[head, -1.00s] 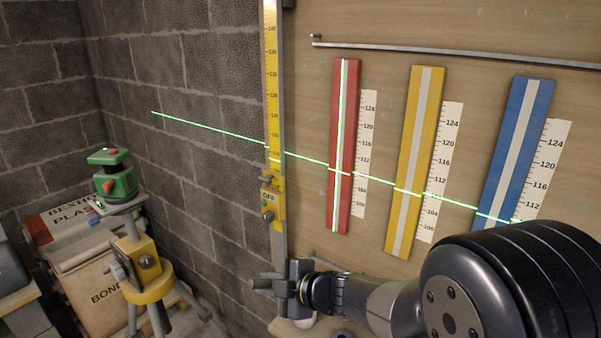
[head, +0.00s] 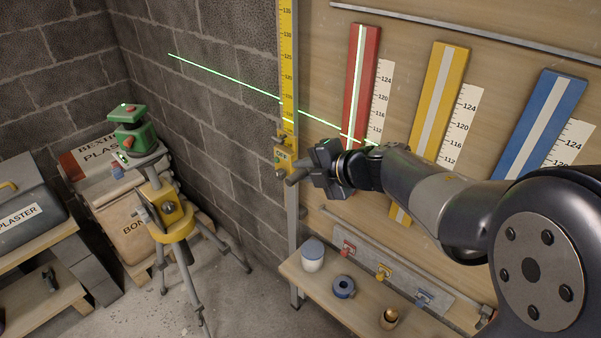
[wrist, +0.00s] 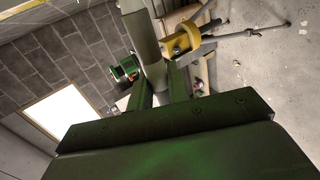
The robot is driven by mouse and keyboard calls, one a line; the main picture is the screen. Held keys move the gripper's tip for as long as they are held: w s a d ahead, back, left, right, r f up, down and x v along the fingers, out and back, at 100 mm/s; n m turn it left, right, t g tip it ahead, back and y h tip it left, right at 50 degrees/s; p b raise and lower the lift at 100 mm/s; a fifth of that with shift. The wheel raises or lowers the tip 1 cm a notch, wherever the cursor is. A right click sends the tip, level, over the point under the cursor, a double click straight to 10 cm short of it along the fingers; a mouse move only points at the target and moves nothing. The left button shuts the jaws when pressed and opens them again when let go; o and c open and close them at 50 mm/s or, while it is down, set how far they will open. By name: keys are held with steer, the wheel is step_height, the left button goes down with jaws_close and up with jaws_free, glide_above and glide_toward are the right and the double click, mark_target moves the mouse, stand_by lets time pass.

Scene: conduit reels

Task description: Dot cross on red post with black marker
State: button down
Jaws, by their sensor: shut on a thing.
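The red post (head: 371,45) leans on the wooden board, with a white stripe down its middle. A green upright line runs along the stripe, and a slanting green line crosses it just above my gripper. My gripper (head: 315,172) is shut on a dark grey cylinder (head: 297,176), probably the black marker, which points left. It stands in front of the post's lower part and hides some of it. In the wrist view the cylinder (wrist: 151,45) sits between the two fingers (wrist: 158,95); its tip is out of that view.
A green laser (head: 132,132) stands on a yellow tripod (head: 172,215) at left. A yellow measuring staff (head: 288,60) rises left of the post. Yellow (head: 453,62) and blue (head: 560,88) posts are at right.

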steer(key=w+d, duration=0.2)
steer(key=shift+w+d, duration=0.1)
steer(key=shift+w, duration=0.3)
steer(key=shift+w+d+p, duration=0.35)
steer(key=shift+w+d, duration=0.35)
steer(key=shift+w, duration=0.2)
steer(key=shift+s+p, duration=0.1)
steer(key=shift+p, duration=0.6)
stand_by(0.6)
steer(key=shift+w+d, duration=0.3)
steer(key=shift+w, duration=0.05)
stand_by(1.1)
steer(key=shift+s+a, duration=0.1)
stand_by(0.3)
steer(key=shift+s+a+p, duration=0.15)
steer(key=shift+s+a, duration=0.65)
steer(key=shift+s, duration=0.25)
steer(key=shift+s+a+p, duration=0.1)
steer(key=shift+s+a, duration=0.65)
steer(key=shift+s, duration=0.25)
steer(key=shift+s+a+p, duration=0.15)
steer(key=shift+s+a, duration=0.65)
steer(key=shift+s, duration=0.25)
steer(key=shift+s, duration=0.1)
